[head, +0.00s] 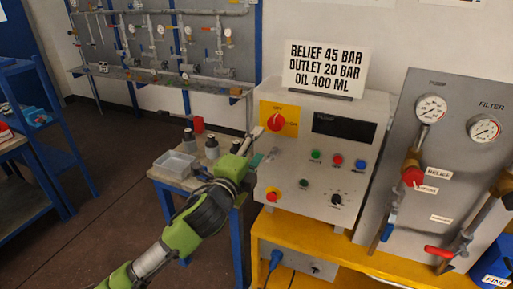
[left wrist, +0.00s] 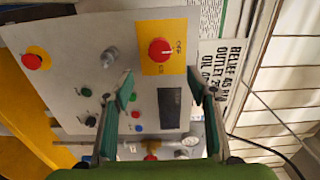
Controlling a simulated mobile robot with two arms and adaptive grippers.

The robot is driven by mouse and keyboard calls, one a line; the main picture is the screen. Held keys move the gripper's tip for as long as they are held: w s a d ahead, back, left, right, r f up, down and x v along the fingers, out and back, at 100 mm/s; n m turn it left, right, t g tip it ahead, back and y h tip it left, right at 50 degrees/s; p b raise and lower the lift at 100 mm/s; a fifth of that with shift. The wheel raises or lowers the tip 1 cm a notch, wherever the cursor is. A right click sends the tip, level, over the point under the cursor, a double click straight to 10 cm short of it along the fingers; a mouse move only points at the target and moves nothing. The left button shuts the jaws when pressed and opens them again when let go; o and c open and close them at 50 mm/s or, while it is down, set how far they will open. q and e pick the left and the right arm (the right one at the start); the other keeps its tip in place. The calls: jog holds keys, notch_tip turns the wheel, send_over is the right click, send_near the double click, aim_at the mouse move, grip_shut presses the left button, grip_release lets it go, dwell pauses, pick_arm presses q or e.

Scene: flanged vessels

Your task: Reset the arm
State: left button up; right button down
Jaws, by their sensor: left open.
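My left arm comes in from the left in the head view, and its green gripper (head: 257,146) is in front of the left part of the control box (head: 339,124). In the left wrist view the two teal-padded fingers of the left gripper (left wrist: 162,92) are apart with nothing between them. The red rotary knob on its yellow plate (left wrist: 160,50) appears beyond the fingertips, with a gap whose size I cannot tell. The box face also shows the dark display (left wrist: 169,108). My right gripper is in neither view.
A sign (head: 325,68) stands on the box. The yellow bench (head: 300,236) carries the box and a grey gauge panel (head: 450,110) at right. A small table with a clear tray (head: 174,164) and dark-topped vessels is behind my arm. Floor at lower left is clear.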

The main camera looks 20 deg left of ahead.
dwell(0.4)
pick_arm(q)
jog(key=a+f+n+g+y+b, duration=0.1)
jog(key=a+f+n+g, duration=0.1)
jog(key=f, duration=1.2)
jog(key=a+f+n+g, duration=0.2)
jog(key=f+n+g, duration=0.1)
jog(key=f, duration=1.1)
jog(key=s+f+n+g, duration=0.1)
jog(key=s+f, duration=0.3)
jog(key=f, duration=0.4)
jog(key=s+a+f+n+g+b, duration=0.1)
jog(key=s+f+g, duration=0.1)
jog(key=s+f, duration=0.4)
jog(key=s+f+n+g, duration=0.1)
jog(key=s+f+n, duration=0.15)
jog(key=f, duration=0.65)
jog(key=s+d+f+n+g, duration=0.1)
jog(key=s+f+n+g, duration=0.1)
jog(key=s+f, duration=0.6)
jog(key=s+d+f+n+g+b, duration=0.1)
jog(key=s+f, duration=0.7)
jog(key=s, duration=1.3)
jog(key=s+d+f+n+g, duration=0.2)
jog(key=s+f+g, duration=0.3)
jog(key=s+f, duration=0.4)
jog(key=s+n, duration=0.1)
jog(key=s, duration=0.4)
jog(key=shift+s+d+b, duration=0.35)
jog(key=shift+d, duration=0.05)
